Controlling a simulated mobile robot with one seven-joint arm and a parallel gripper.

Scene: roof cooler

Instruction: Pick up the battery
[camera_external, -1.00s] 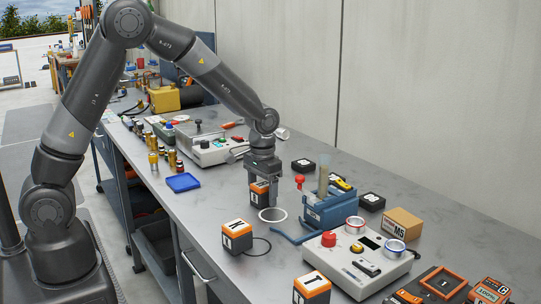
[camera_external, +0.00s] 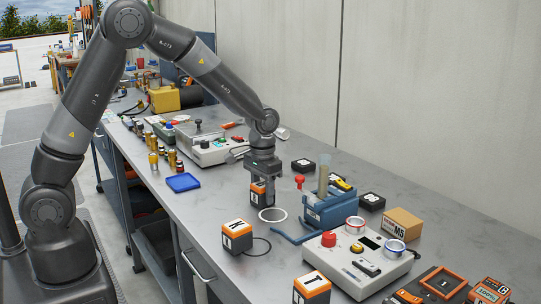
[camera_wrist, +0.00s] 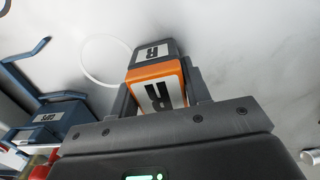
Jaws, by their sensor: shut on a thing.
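The battery (camera_external: 258,193) looks like an orange and dark grey block with white label faces. In the wrist view the battery (camera_wrist: 158,88) shows a black letter R and sits between my two fingers. My gripper (camera_external: 264,196) points down and is shut on it; it also shows in the wrist view (camera_wrist: 160,92). The block is at or just above the bench top, behind a white ring mark. I cannot tell for sure whether its bottom touches the bench.
Another orange and black block (camera_external: 238,237) stands in front with a thin black loop beside it. A blue holder (camera_external: 330,210) is close on the right, with a grey device (camera_external: 355,262) in front of it. A blue tray (camera_external: 183,182) lies to the left.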

